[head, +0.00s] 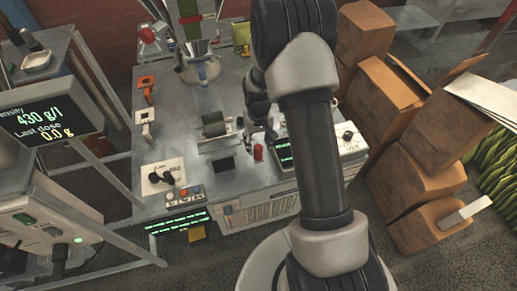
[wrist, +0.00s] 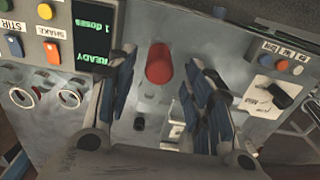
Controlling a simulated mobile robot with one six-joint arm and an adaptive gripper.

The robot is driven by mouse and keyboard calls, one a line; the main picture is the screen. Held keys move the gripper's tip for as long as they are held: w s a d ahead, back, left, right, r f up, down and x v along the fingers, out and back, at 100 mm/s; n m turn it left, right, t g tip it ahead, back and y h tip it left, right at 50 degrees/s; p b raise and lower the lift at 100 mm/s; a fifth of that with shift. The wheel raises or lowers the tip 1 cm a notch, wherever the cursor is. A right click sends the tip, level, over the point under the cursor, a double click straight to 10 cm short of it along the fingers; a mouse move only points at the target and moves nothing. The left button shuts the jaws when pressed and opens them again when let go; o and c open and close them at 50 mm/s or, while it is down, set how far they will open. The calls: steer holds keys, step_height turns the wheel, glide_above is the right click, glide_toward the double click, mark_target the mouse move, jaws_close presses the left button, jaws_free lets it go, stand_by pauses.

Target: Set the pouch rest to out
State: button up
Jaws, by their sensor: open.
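My gripper (wrist: 160,95) is open, with a red upright knob (wrist: 160,63) showing between its two blue-padded fingers in the wrist view. In the head view my gripper (head: 259,137) is low over the machine's top, just behind the same red knob (head: 258,152). I cannot tell whether the fingers touch it. A dark grey cradle-like part (head: 214,125) stands left of my gripper, with a dark plate (head: 224,165) in front of it. Which part is the pouch rest, and how it is set, I cannot tell for sure.
Orange (head: 146,84) and white (head: 147,117) clamp-like parts line the left side. A black switch (head: 168,178) is front left. Cardboard boxes (head: 425,195) crowd the right.

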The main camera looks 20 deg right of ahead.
step_height(320, 180, up, 8)
steer(key=shift+f, duration=0.25)
stand_by(0.4)
steer(key=s+a+r+t, duration=0.1)
steer(key=s+a+r, duration=0.15)
steer(key=r, duration=0.35)
steer(key=s+a+r+t, duration=0.1)
steer(key=s+r, duration=0.3)
steer(key=r, duration=0.3)
steer(key=s+a+r, duration=0.2)
steer(key=s+r, duration=0.1)
steer(key=r, duration=0.3)
steer(key=s+a+r+t, duration=0.1)
steer(key=s+r, duration=0.1)
steer(key=s, duration=0.6)
steer(key=s+a+r+n+t, duration=0.1)
steer(key=s+a+r, duration=0.1)
steer(key=s, duration=0.6)
steer(key=shift+a+r+t, duration=0.2)
steer(key=shift+r+t, duration=0.1)
steer(key=shift+r, duration=0.35)
steer(key=shift+w, duration=0.1)
